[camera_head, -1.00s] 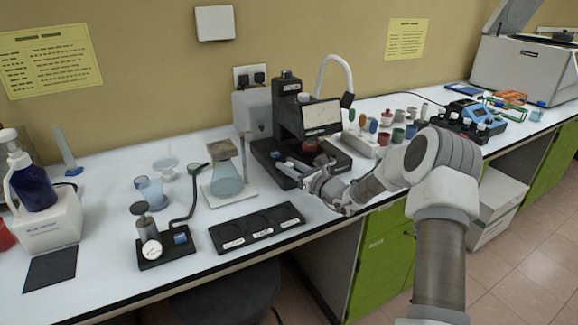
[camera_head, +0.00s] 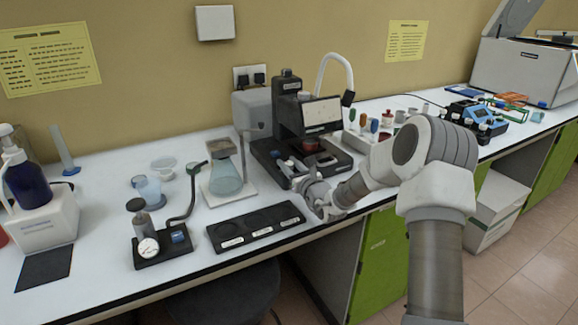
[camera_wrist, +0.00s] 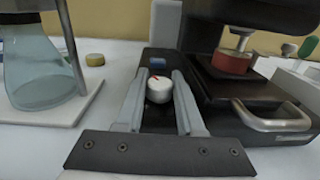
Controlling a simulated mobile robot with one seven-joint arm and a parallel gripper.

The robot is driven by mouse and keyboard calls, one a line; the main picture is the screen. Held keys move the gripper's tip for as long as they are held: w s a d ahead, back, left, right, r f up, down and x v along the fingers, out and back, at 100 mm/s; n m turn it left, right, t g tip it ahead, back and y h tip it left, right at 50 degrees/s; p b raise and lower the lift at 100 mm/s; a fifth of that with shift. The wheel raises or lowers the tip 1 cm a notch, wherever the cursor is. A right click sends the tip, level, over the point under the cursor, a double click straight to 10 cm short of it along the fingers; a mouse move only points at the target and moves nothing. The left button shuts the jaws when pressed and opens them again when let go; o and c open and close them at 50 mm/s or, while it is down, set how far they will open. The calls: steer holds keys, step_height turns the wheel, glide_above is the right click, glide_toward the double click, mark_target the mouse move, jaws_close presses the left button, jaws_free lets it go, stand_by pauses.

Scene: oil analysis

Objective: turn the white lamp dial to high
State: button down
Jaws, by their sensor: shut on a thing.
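The white lamp dial (camera_wrist: 159,91) is a small round knob with a red mark on top, on the front of the black microscope base (camera_wrist: 158,58) in the wrist view. The mark points toward the far left. My gripper (camera_wrist: 161,80) has one grey finger on each side of the dial and is shut on it. In the head view my gripper (camera_head: 304,181) is at the front left corner of the microscope (camera_head: 290,105), and the dial is hidden there. A blue button (camera_wrist: 157,62) sits just behind the dial.
A flask (camera_head: 226,176) on a white plate stands left of the microscope. A black three-place tray (camera_head: 254,228) lies in front. A red-brown piece (camera_wrist: 232,62) sits on the stage, with a metal handle (camera_wrist: 275,122) right of my gripper.

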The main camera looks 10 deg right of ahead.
steer(key=c, duration=0.8)
jaws_free()
steer(key=shift+s, duration=0.15)
steer(key=p+v, duration=0.1)
steer(key=v, duration=1.6)
steer(key=shift+s+r+p, duration=0.1)
steer(key=shift+r+p, duration=0.05)
steer(key=shift+p, duration=0.15)
